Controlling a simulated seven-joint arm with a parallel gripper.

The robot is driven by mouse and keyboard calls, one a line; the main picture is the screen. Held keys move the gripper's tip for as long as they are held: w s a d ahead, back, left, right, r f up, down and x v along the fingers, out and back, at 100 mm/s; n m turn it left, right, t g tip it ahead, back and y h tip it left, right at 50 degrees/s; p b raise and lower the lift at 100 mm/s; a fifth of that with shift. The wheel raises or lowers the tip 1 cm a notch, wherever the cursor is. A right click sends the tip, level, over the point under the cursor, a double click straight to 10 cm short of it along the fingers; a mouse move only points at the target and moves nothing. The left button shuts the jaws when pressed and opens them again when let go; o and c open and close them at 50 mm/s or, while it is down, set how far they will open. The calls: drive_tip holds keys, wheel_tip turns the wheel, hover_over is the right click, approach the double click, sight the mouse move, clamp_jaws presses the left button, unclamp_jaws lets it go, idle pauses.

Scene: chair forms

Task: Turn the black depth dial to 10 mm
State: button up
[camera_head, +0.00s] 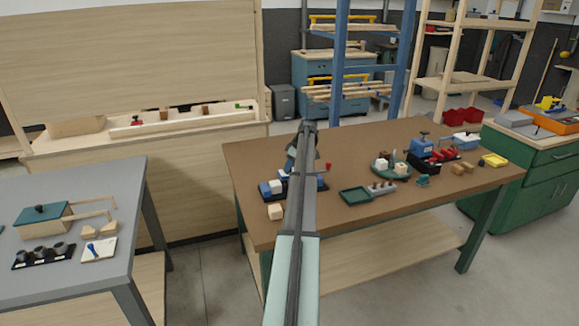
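My arm reaches from the bottom centre over the brown workbench (400,215). Its dark end hangs near a low tool with blue and white blocks on a black base (295,197), at the bench's left part. My gripper (301,163) is small and mostly hidden by the arm; its fingers cannot be made out. I cannot pick out the black depth dial for certain. The arm covers part of the blue and white tool. A blue machine (422,147) stands farther right on the bench, with black and red parts beside it; no dial scale is readable.
The bench's front right is clear. A grey table (80,280) stands left, across a floor gap.

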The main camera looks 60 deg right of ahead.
drive_tip(key=shift+f, duration=0.15)
clamp_jaws()
idle(0.4)
